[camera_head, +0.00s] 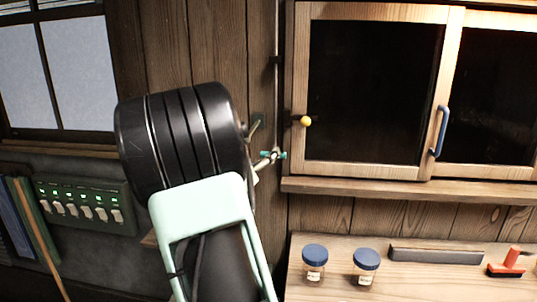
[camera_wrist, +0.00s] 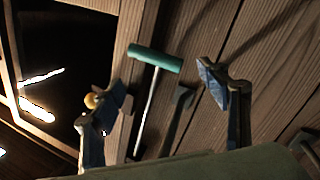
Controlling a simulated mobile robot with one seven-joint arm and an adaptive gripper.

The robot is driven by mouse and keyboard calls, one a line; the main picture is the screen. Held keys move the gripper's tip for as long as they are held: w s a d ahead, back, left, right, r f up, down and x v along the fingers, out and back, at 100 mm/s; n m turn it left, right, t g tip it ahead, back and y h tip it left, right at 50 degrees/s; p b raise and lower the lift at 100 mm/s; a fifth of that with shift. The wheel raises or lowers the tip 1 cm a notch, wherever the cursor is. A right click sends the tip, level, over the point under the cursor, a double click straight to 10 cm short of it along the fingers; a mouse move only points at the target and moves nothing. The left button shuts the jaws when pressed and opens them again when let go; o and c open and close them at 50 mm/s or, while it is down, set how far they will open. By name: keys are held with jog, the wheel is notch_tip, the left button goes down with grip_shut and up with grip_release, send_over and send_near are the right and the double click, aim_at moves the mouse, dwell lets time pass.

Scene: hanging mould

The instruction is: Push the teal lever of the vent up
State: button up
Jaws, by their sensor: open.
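The teal lever (camera_wrist: 154,59) shows in the wrist view as a teal crossbar on a thin metal rod, against brown wooden boards. In the head view a small teal end (camera_head: 281,156) shows just right of my arm, left of the cabinet. My gripper (camera_wrist: 163,82) is open in the wrist view, one blue finger on each side of the rod. The crossbar lies between and slightly beyond the fingertips, with a visible gap to each. I cannot tell whether anything touches in depth. In the head view my arm hides most of my gripper and the vent.
A wooden cabinet (camera_head: 298,90) with dark panes, a yellow knob (camera_head: 305,121) and a blue handle (camera_head: 439,131) is close to the right. The knob also shows beside my left finger in the wrist view (camera_wrist: 92,100). Jars (camera_head: 314,263) stand on the bench below. A switch box (camera_head: 85,205) hangs left.

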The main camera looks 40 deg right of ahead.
jog(key=shift+v, duration=1.95)
